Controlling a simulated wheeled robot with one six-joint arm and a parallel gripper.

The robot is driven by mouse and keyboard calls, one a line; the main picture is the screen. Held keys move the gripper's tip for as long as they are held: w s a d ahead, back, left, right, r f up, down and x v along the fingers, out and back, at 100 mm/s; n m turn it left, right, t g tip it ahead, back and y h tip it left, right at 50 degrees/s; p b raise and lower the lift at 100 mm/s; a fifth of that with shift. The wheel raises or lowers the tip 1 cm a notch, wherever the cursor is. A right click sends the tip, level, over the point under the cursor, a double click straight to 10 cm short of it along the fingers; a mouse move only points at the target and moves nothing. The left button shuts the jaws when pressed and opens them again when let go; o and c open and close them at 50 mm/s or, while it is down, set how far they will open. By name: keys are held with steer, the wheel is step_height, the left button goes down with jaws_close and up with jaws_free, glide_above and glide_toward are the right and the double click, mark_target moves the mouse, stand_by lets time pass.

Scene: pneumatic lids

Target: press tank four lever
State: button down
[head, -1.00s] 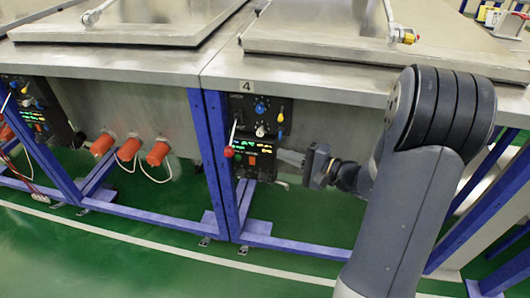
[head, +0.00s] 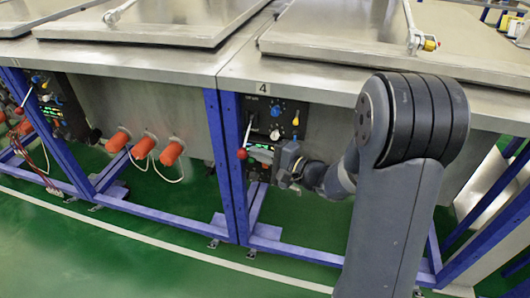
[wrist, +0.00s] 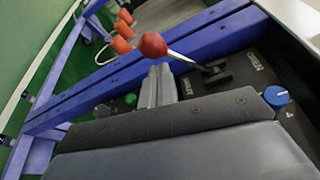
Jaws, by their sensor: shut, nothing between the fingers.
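The tank four lever (head: 247,134) is on the black control panel under the "4" label (head: 263,88). It has a pale rod with a red ball knob (head: 242,154) hanging low at its end. In the wrist view the red knob (wrist: 153,45) shows just beyond the fingertips, with its rod running right to a black mount. My gripper (head: 258,154) is at the panel, just right of the knob. Its silver fingers (wrist: 158,72) are shut and empty. Whether they touch the knob I cannot tell. My gripper hides part of the lower panel.
Blue frame posts (head: 228,165) stand just left of the panel. A blue knob (wrist: 276,96) sits on the panel. The steel tank top (head: 330,80) overhangs above. Orange caps (head: 172,153) with cables are on the neighbouring tank. The green floor in front is clear.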

steer(key=shift+r, duration=0.15)
steer(key=shift+s+r+m+p, duration=0.2)
steer(key=shift+m+p, duration=0.1)
steer(key=shift+p, duration=0.15)
steer(key=shift+a+r+p, duration=0.1)
steer(key=shift+r+p, duration=0.05)
steer(key=shift+p, duration=0.15)
step_height(320, 180, up, 8)
steer(key=s+f+m+g+p, duration=0.1)
steer(key=m+g+p, duration=0.3)
steer(key=m+p, duration=0.6)
steer(key=s+d+r+n+p, duration=0.2)
steer(key=s+d, duration=0.3)
steer(key=d, duration=0.3)
steer(key=shift+d+r+h, duration=0.3)
steer(key=shift+d+r, duration=0.1)
steer(key=shift+r, duration=0.3)
